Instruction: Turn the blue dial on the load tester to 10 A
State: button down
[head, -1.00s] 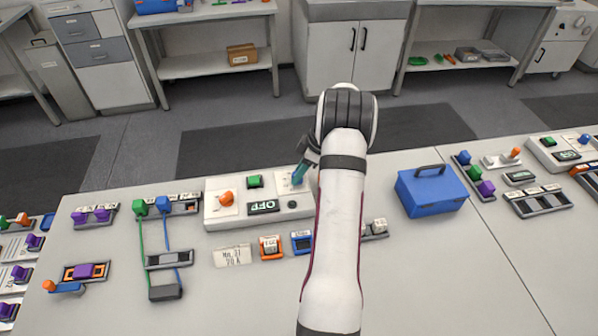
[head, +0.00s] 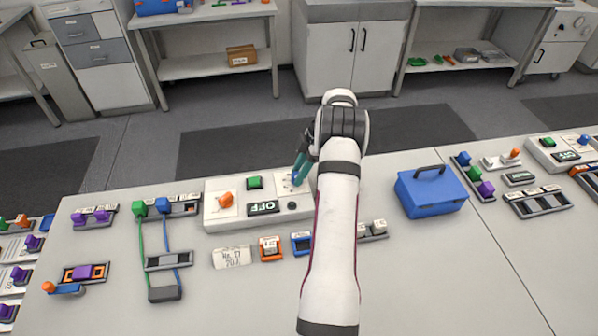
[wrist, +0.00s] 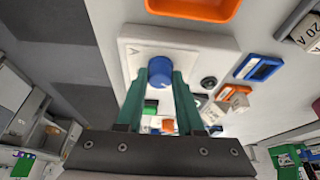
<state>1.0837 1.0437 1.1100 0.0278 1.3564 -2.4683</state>
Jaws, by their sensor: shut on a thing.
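The load tester (head: 240,222) is a white box left of my arm in the head view. It has an orange knob (head: 226,199), a green button (head: 254,182), a display reading OFF (head: 263,207) and a small black knob. The blue dial (wrist: 160,68) sits on a white plate in the wrist view, between my green fingertips. My gripper (wrist: 160,78) is shut on the dial, one finger on each side. In the head view my gripper (head: 298,172) reaches down to the plate and mostly covers the dial. The dial's pointer and scale numbers cannot be read.
A card reading 20 A (head: 232,257), an orange-framed block (head: 271,249) and a blue-framed block (head: 301,243) lie in front of the tester. A blue case (head: 430,192) stands to the right. A green and blue wired module (head: 165,262) is at left.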

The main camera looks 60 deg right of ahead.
jog(key=shift+s+f, duration=0.1)
jog(key=c, duration=0.5)
grip_release()
jog(key=shift+c, duration=0.2)
jog(key=shift+r, duration=0.2)
jog(key=v, duration=1.5)
jog(key=shift+r, duration=0.25)
